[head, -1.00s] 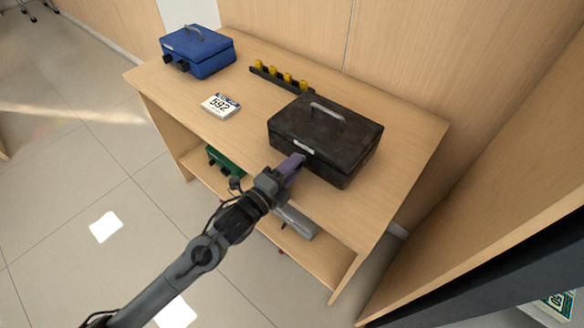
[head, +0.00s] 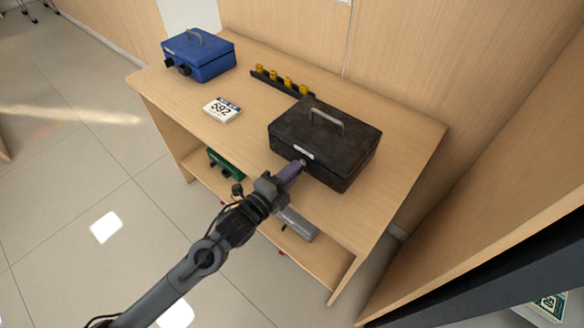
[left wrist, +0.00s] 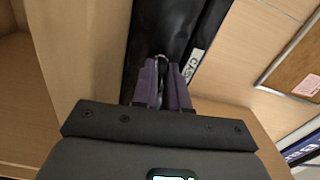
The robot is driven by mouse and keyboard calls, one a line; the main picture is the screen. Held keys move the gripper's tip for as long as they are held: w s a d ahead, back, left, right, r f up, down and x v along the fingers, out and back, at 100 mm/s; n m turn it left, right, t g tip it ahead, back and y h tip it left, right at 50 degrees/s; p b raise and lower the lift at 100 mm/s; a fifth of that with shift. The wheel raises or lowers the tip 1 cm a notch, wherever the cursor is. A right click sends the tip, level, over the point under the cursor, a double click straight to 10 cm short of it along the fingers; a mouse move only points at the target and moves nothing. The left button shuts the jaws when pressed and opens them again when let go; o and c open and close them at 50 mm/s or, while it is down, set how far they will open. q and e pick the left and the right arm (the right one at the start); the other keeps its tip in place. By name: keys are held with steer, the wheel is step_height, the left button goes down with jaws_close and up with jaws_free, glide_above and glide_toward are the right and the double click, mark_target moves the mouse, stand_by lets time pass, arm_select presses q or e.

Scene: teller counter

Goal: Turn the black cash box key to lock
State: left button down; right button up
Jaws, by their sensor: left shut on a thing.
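The black cash box (head: 335,140) stands closed on the counter at the right, its grey handle on top. In the left wrist view its dark front (left wrist: 165,25) fills the top middle, with a pale label (left wrist: 190,66) beside my fingers. My left gripper (head: 298,167) is at the box's front face, its purple fingers closed together. In the left wrist view the fingertips (left wrist: 162,66) close on a small metallic key (left wrist: 161,61) at the front of the box. The fingers hide most of the key and the lock. My right gripper is not in view.
A blue cash box (head: 200,58) stands at the counter's far left. A dark rack with yellow knobs (head: 282,80) lies behind, and a white 592 block (head: 222,109) lies in the middle. A green box (head: 225,165) and a grey box (head: 298,224) sit on the shelf below.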

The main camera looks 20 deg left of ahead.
arm_select(q)
steer(key=n+p, duration=1.1)
steer(key=p, duration=0.3)
steer(key=shift+r, duration=0.2)
steer(key=n+p, duration=0.2)
steer(key=n, duration=0.1)
steer(key=shift+n+p, duration=0.3)
steer(key=shift+p, duration=0.1)
steer(key=shift+f+n+p, duration=0.2)
steer(key=shift+n+p, duration=0.45)
steer(key=shift+n, duration=0.35)
steer(key=c, duration=1.2)
jaws_free()
steer(key=shift+c, duration=0.2)
steer(key=shift+s, duration=0.1)
steer(key=p+v, duration=0.1)
steer(key=v, duration=0.9)
steer(key=shift+s+p, duration=0.3)
steer(key=shift+p, duration=0.05)
